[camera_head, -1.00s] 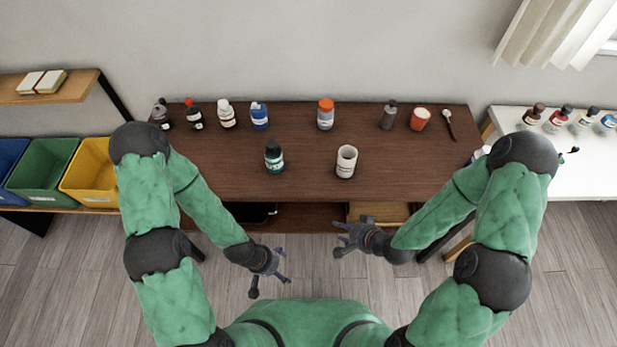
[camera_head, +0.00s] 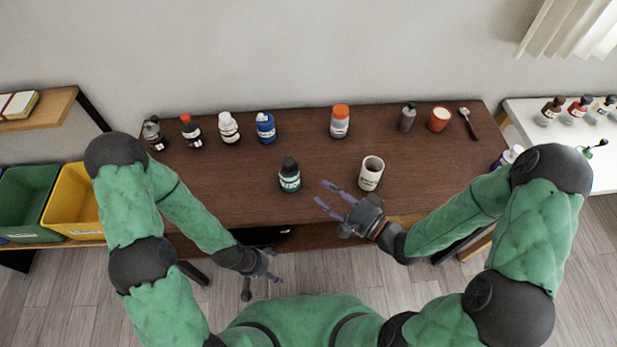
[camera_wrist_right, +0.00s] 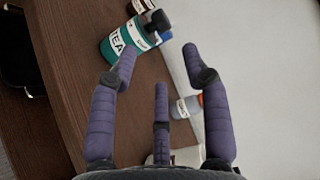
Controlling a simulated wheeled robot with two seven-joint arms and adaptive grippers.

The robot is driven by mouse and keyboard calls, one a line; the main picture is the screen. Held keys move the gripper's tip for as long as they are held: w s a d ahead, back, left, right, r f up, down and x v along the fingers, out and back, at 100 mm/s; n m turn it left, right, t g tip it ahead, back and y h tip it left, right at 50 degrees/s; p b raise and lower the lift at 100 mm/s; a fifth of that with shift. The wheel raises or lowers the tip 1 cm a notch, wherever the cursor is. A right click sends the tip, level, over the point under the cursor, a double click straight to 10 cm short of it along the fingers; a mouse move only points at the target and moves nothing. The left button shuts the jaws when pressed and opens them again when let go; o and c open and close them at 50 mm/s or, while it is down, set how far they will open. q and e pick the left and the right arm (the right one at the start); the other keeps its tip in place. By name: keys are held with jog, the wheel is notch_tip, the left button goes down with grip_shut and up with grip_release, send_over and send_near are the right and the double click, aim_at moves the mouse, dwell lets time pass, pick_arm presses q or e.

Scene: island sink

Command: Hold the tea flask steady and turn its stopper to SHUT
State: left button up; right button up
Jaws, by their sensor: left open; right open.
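The tea flask (camera_head: 289,179) is a teal bottle with a white label and a dark stopper, standing upright near the front of the brown table. In the right wrist view the flask (camera_wrist_right: 118,42) shows its "TEA" label, beyond the fingertips. My right gripper (camera_head: 329,197) is open and empty, over the table's front edge to the right of the flask and apart from it. My left gripper (camera_head: 263,284) is open and empty, low in front of the table. Whether the stopper stands at SHUT is too small to read.
The table's left front is clear.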

aim_at(293, 167)
jog(key=b+x, duration=0.2)
jog(key=x, duration=0.8)
jog(key=shift+w+a, duration=0.25)
grip_shut()
grip_release()
jog(key=shift+s+d, duration=0.1)
jog(key=p+v, duration=0.2)
jog(key=v, duration=0.8)
jog(key=shift+s+d, duration=0.2)
